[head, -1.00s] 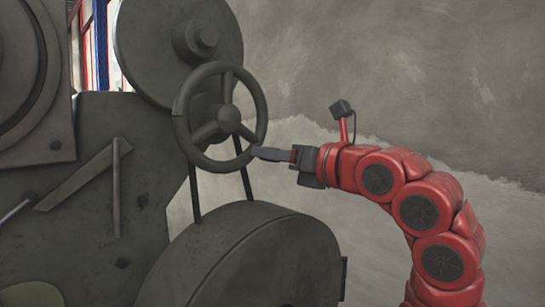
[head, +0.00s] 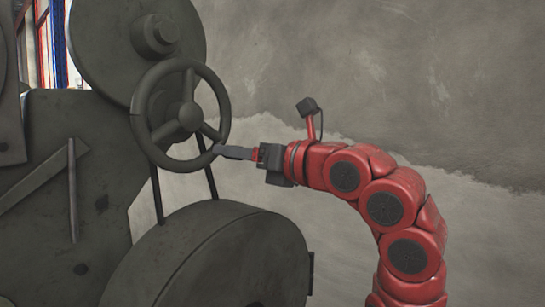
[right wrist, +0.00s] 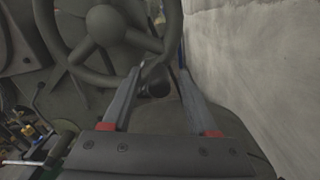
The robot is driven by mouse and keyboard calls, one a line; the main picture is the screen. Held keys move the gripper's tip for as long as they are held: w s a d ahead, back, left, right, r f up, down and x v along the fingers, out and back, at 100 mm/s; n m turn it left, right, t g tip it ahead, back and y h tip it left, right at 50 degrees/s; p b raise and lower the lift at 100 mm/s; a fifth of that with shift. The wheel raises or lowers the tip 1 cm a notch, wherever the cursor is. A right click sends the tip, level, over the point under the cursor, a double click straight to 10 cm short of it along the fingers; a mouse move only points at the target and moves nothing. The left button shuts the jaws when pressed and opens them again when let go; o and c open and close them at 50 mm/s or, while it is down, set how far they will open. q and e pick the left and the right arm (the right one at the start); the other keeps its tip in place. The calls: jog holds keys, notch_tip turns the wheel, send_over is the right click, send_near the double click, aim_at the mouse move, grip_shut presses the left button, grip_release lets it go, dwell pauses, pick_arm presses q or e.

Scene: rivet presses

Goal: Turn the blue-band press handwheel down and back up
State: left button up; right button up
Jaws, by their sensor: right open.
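The dark grey-green handwheel (head: 191,117) has a round rim and spokes and stands upright on the press. No blue band shows on the press in these views. My right gripper (head: 216,149) is open, with its fingertips at the lower right of the rim. In the right wrist view the handwheel (right wrist: 104,24) fills the upper left, and the two spread fingers of the right gripper (right wrist: 157,72) reach to its lower rim. A dark rounded part (right wrist: 155,80) shows between the fingers. I cannot tell whether they touch the rim. My left gripper is not in view.
A large round disc (head: 135,40) sits behind the handwheel, and a rounded housing (head: 225,262) bulges below it. The press body (head: 60,190) fills the left. A bare grey wall (head: 400,70) stands behind on the right. Clutter shows at the wrist view's lower left.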

jog(key=p+v, duration=0.2)
jog(key=v, duration=1.4)
jog(key=shift+s+d, duration=0.2)
